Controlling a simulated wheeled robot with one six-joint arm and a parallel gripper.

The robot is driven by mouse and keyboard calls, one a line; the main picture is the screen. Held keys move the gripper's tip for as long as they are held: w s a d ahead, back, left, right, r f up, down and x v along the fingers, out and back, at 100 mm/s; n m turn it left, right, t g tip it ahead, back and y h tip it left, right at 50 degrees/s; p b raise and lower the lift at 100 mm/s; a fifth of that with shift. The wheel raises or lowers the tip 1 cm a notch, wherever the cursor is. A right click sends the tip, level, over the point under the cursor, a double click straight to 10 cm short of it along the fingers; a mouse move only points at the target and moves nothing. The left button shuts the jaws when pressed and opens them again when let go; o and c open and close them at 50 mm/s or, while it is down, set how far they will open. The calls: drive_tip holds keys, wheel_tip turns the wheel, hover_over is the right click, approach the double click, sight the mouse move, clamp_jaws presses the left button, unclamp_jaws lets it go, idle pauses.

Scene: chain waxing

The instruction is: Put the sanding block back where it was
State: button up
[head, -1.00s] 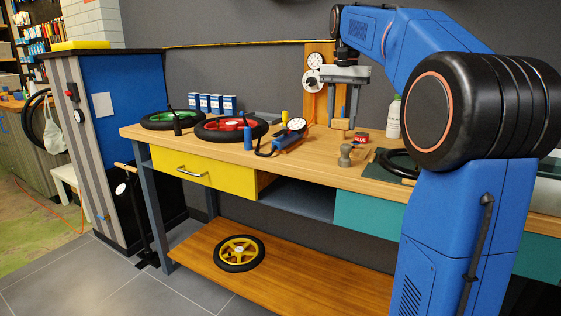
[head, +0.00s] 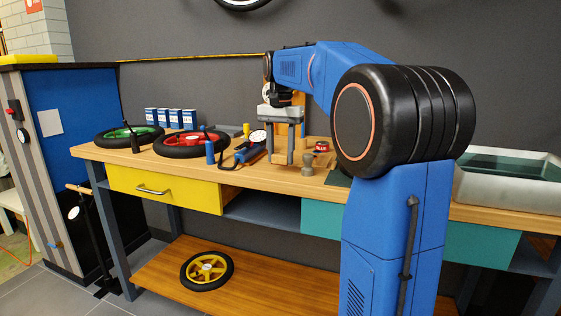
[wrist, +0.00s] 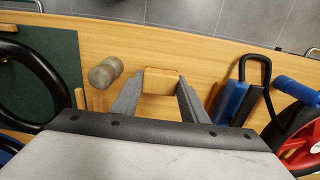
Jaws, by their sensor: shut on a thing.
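The sanding block is a small wooden-coloured block (wrist: 161,82) held between the two fingertips of my gripper (wrist: 160,88) in the wrist view. In the head view my gripper (head: 280,160) points down at the bench top, left of the grey knob-shaped piece (head: 307,164). The block is hard to make out between the fingers there. I cannot tell whether its underside touches the wood. The workbench (head: 250,183) has bare wood around the fingertips.
The grey knob-shaped piece (wrist: 104,73) stands close beside one finger. A blue pump with a black hose (head: 248,150) lies left of my gripper, near the red-hubbed wheel (head: 190,143). A red tin (head: 321,147) stands right, behind the knob. The bench's front edge is near.

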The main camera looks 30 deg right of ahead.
sight(281, 154)
drive_tip(key=shift+f, duration=1.15)
drive_tip(key=shift+f, duration=0.1)
drive_tip(key=o, duration=1.1)
wheel_tip(281, 154, up, 12)
drive_tip(key=s+a+f+n+t, duration=0.1)
drive_tip(key=s+a+f+n, duration=0.2)
drive_tip(key=s+a+f, duration=0.3)
drive_tip(key=s+a+f+n+t, duration=0.1)
drive_tip(key=s+a+f+n, duration=0.1)
drive_tip(key=s+a+f, duration=0.45)
drive_tip(key=s+a+f+n+t, duration=0.1)
drive_tip(key=s+f, duration=0.5)
drive_tip(key=s+a+f+n+t, duration=0.1)
drive_tip(key=s+f+n, duration=0.1)
drive_tip(key=s+f, duration=0.3)
drive_tip(key=s+a+f+n, duration=0.1)
drive_tip(key=s+f+n, duration=0.1)
drive_tip(key=s+f, duration=0.4)
drive_tip(key=shift+s+a+f+t, duration=0.1)
drive_tip(key=shift+s+f+t, duration=0.1)
drive_tip(key=shift+f, duration=0.3)
drive_tip(key=shift+s+a+f+t, duration=0.1)
drive_tip(key=shift+s+f+t, duration=0.1)
drive_tip(key=shift+f, duration=0.25)
